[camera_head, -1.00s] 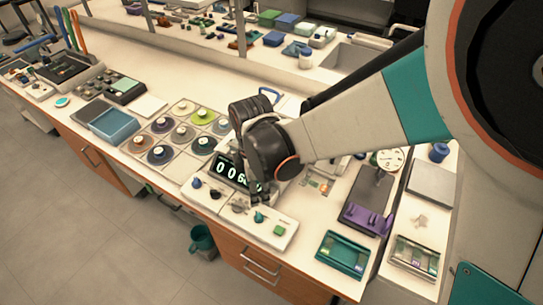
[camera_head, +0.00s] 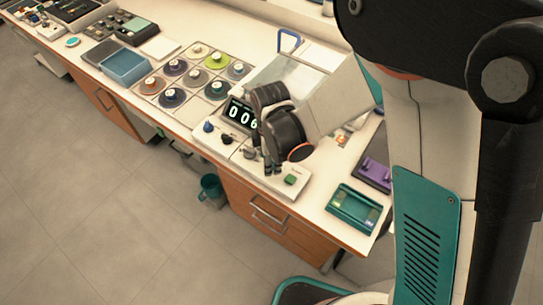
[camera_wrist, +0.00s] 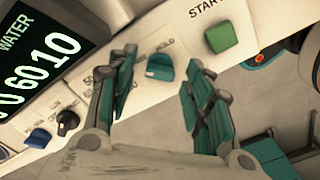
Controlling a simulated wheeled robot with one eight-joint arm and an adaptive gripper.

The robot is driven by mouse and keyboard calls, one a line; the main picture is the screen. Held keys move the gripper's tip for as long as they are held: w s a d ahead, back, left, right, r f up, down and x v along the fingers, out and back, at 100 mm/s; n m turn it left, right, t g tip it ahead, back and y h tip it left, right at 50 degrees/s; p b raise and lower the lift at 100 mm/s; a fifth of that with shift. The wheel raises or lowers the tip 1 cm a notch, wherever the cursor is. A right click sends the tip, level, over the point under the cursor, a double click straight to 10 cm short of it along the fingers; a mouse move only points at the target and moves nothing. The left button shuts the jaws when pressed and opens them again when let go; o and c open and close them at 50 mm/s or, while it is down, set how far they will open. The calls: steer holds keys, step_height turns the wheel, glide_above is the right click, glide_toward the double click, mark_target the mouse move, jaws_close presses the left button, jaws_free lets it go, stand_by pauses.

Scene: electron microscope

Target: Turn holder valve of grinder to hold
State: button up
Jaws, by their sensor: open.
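The grinder is a pale machine with a dark numeric display (camera_head: 240,115) and a sloped front panel (camera_head: 222,147). In the wrist view, the holder valve is a teal knob (camera_wrist: 160,67) beside the printed word HOLD. My gripper (camera_wrist: 160,85) is open, with its teal-padded fingers on either side of the knob in the picture. I cannot tell whether either finger touches it. In the head view, my gripper (camera_head: 272,162) is low over the panel's right part and hides the knob.
A green START button (camera_wrist: 221,37) is close to the right of the knob. A black knob (camera_wrist: 67,122) and a blue knob (camera_wrist: 37,138) are further left. Grinding discs (camera_head: 172,97) lie left of the machine, and a teal tray (camera_head: 352,208) lies to its right.

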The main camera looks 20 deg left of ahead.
steer(key=c, duration=1)
steer(key=shift+c, duration=0.2)
steer(key=shift+f+m, duration=0.1)
steer(key=shift+m, duration=0.3)
steer(key=m+b, duration=0.1)
steer(key=m, duration=0.2)
steer(key=shift+m, duration=0.3)
steer(key=m+b, duration=0.1)
steer(key=m, duration=0.3)
steer(key=shift+m+b, duration=0.3)
steer(key=m, duration=0.4)
steer(key=shift+b, duration=0.4)
steer(key=m, duration=0.4)
steer(key=shift+m+b, duration=0.3)
steer(key=shift+m, duration=0.3)
